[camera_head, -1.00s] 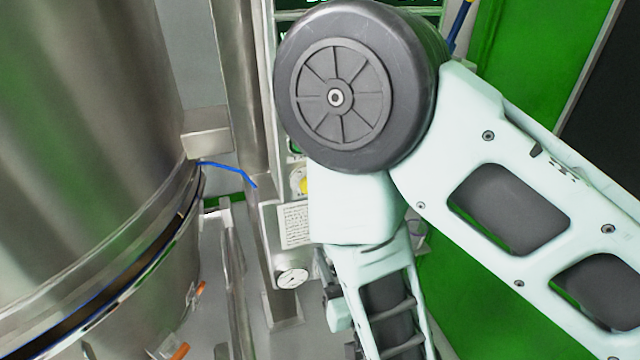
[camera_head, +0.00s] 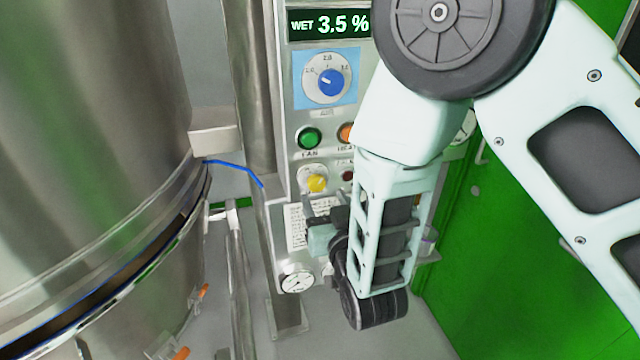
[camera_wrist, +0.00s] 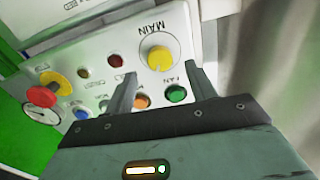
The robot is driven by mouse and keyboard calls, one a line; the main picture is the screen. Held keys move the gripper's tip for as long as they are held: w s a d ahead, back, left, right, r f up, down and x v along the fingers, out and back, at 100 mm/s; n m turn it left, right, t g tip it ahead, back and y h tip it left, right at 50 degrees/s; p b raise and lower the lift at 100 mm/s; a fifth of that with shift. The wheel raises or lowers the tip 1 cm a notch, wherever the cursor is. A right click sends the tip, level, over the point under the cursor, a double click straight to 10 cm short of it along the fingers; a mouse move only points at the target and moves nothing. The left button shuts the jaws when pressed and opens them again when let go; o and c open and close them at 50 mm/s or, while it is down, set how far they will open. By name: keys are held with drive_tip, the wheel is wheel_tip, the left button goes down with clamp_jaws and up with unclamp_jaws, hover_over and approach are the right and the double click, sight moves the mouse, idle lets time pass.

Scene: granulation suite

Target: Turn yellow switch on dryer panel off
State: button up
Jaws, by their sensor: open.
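The yellow switch (camera_head: 317,183) is a round knob on a pale plate, low on the dryer panel (camera_head: 284,100). In the wrist view the yellow switch (camera_wrist: 160,58) shows upside down with the label MAIN beside it. My gripper (camera_head: 322,204) is just below the switch in the head view and apart from it. In the wrist view my gripper (camera_wrist: 160,82) has its two fingers spread, with the switch beyond and between their tips. Nothing is between the fingers. My arm hides part of the panel's right side.
Near the switch are a green FAN button (camera_head: 309,138), an orange button (camera_head: 346,133) and a blue dial (camera_head: 331,82). The display (camera_head: 330,24) reads WET 3.5 %. A red knob on yellow (camera_wrist: 42,96) sits at the wrist view's left. A steel vessel (camera_head: 95,120) stands left.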

sight(318, 186)
drive_tip(key=shift+p+x, duration=0.5)
drive_tip(key=shift+x, duration=1.55)
drive_tip(key=c, duration=1)
drive_tip(key=shift+f, duration=0.1)
drive_tip(key=n+b, duration=0.2)
drive_tip(key=n, duration=0.1)
drive_tip(key=n+b, duration=0.1)
drive_tip(key=n, duration=0.1)
drive_tip(key=shift+n+b, duration=0.3)
drive_tip(key=shift+b, duration=0.1)
drive_tip(key=n+b, duration=0.1)
drive_tip(key=n, duration=0.5)
drive_tip(key=shift+n, duration=0.3)
